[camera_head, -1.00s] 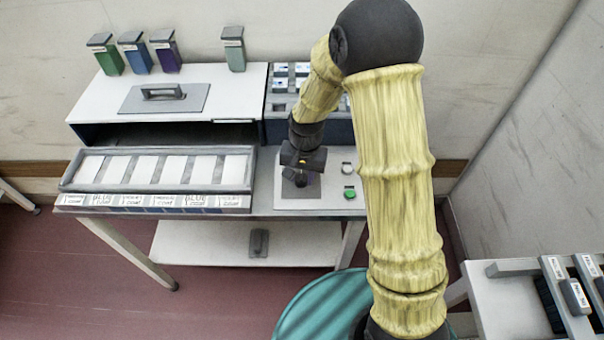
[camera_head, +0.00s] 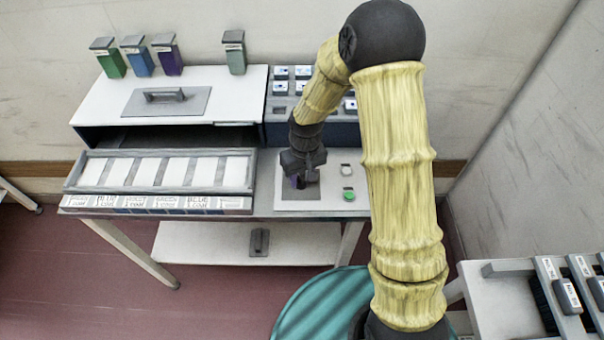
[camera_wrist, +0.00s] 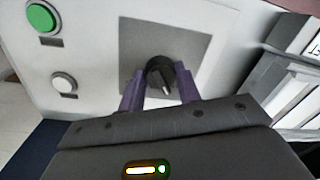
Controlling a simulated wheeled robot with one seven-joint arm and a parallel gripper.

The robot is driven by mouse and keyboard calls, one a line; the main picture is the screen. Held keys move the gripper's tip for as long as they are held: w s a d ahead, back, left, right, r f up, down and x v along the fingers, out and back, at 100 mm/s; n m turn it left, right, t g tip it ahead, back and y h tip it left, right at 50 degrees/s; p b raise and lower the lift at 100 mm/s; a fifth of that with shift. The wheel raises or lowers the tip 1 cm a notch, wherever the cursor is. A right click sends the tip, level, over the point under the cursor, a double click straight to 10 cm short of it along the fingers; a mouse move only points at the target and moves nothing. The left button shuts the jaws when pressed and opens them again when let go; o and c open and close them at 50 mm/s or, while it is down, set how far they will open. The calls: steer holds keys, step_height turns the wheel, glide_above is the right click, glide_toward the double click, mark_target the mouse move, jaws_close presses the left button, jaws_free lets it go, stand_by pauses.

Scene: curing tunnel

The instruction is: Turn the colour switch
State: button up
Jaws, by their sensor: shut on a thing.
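The colour switch is a round black knob (camera_wrist: 157,70) with a light pointer line, on a grey square plate (camera_wrist: 192,48) of a white panel. In the wrist view the pointer slants down and slightly right. My gripper (camera_wrist: 161,82) has its two purple fingers on either side of the knob, shut on it. In the head view my gripper (camera_head: 302,180) points down at the grey plate (camera_head: 296,194) and hides the knob. Any colour labels around the knob cannot be read.
A green button (camera_head: 349,194) and a white button (camera_head: 347,169) sit right of the plate. Left is a tray (camera_head: 160,190) with white panels below a white-topped box (camera_head: 236,98). Several coloured containers stand on the box. A rack (camera_head: 310,116) of small blocks stands behind the switch panel.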

mark_target(304, 177)
steer(key=shift+w+r+n+p, duration=0.1)
steer(key=shift+n+p, duration=0.3)
steer(key=shift+n, duration=1)
steer(key=o, duration=1)
steer(key=shift+c, duration=0.2)
step_height(304, 177, up, 17)
steer(key=shift+w+d+r, duration=0.15)
steer(key=shift+w+d, duration=0.1)
steer(key=shift+d, duration=0.1)
